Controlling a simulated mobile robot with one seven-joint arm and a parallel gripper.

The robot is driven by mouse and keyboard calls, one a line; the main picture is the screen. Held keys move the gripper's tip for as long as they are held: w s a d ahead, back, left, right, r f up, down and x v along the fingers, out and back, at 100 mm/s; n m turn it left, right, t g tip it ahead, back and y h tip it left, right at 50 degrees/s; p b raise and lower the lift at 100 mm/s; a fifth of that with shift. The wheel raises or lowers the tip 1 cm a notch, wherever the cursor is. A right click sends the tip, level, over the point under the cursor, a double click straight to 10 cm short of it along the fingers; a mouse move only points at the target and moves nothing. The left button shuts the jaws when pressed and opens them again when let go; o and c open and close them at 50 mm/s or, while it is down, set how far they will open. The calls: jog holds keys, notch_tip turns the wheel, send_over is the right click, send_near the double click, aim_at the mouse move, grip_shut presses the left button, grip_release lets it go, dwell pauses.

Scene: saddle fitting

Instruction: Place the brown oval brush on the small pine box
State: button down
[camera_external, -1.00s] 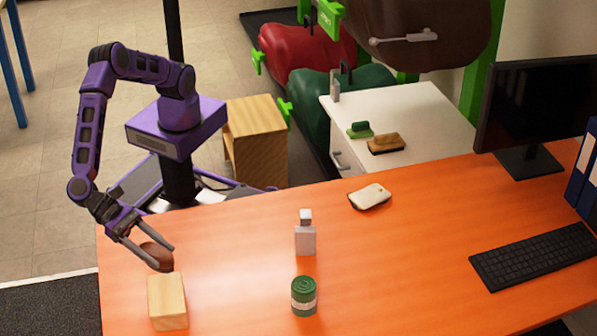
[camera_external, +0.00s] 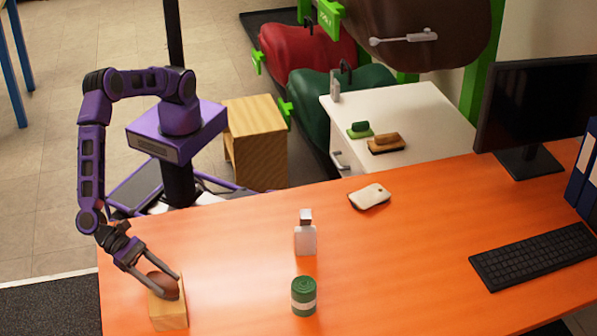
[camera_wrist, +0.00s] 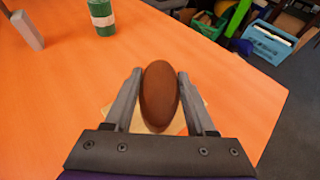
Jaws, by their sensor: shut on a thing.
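The brown oval brush (camera_external: 164,286) is between the fingers of my gripper (camera_external: 163,283), which is shut on it. In the wrist view the brush (camera_wrist: 159,95) stands out as a long brown oval between the two grey fingers (camera_wrist: 158,88). The small pine box (camera_external: 169,313) stands at the near left of the orange desk. The brush is over the box top; I cannot tell whether it touches it. In the wrist view, parts of the pale box (camera_wrist: 196,108) show beside and below the brush.
A green can (camera_external: 304,297) and a clear bottle with a grey cap (camera_external: 305,238) stand right of the box. A cream-topped brush (camera_external: 370,196) lies farther back. A keyboard (camera_external: 533,256) and monitor (camera_external: 537,105) are at the right. The desk around the box is clear.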

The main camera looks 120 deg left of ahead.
jog(key=shift+f, duration=0.15)
jog(key=shift+c, duration=1.1)
grip_release()
jog(key=shift+r, duration=0.3)
jog(key=p+v, duration=0.1)
jog(key=v, duration=1.1)
jog(key=shift+f, duration=0.1)
